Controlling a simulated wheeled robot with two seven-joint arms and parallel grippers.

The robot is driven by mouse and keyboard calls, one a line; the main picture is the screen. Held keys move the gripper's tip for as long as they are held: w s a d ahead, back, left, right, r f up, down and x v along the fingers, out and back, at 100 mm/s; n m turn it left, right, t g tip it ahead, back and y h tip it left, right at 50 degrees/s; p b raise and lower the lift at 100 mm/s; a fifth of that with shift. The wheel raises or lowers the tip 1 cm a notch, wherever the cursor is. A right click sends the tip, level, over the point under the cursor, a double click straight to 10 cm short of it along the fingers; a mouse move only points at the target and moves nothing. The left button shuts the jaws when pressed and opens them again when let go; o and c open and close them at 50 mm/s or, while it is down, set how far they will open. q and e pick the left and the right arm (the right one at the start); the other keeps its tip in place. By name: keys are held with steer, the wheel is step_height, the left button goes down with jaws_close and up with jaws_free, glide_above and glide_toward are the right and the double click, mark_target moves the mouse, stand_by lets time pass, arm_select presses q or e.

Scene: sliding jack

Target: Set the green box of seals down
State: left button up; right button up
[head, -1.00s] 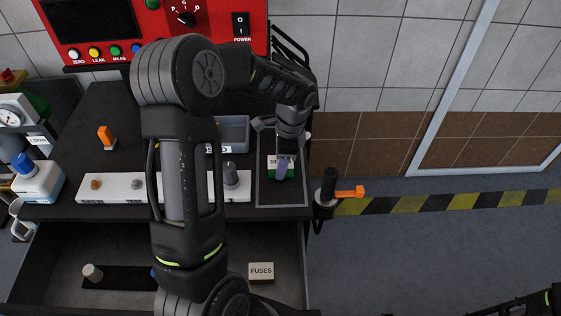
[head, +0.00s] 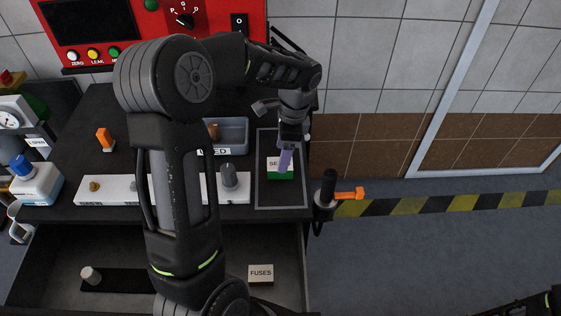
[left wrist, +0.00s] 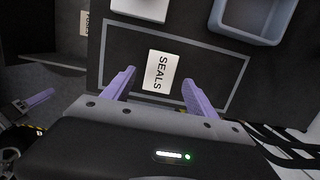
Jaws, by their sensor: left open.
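The green box of seals (head: 281,174), with a white "SEALS" label on top, sits within the grey outline (head: 262,196) at the bench's right end. The label also shows in the left wrist view (left wrist: 160,71). My left gripper (head: 286,158) is right at the box, pointing down. In the left wrist view its two purple fingers (left wrist: 158,86) are spread on either side of the box, with gaps beside the label. My right arm shows at the lower right of the head view; part of my right gripper (left wrist: 38,99) shows at the left wrist view's edge.
A blue-grey bin (head: 232,131) stands left of the outline, and a white block with posts (head: 110,189) lies nearby. An orange-handled clamp (head: 330,188) is at the bench's right edge. The open drawer below holds a fuses box (head: 261,274).

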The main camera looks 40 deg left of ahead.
arm_select(q)
step_height(320, 180, up, 7)
steer(key=shift+w+d, duration=0.3)
steer(key=shift+d, duration=0.1)
stand_by(0.4)
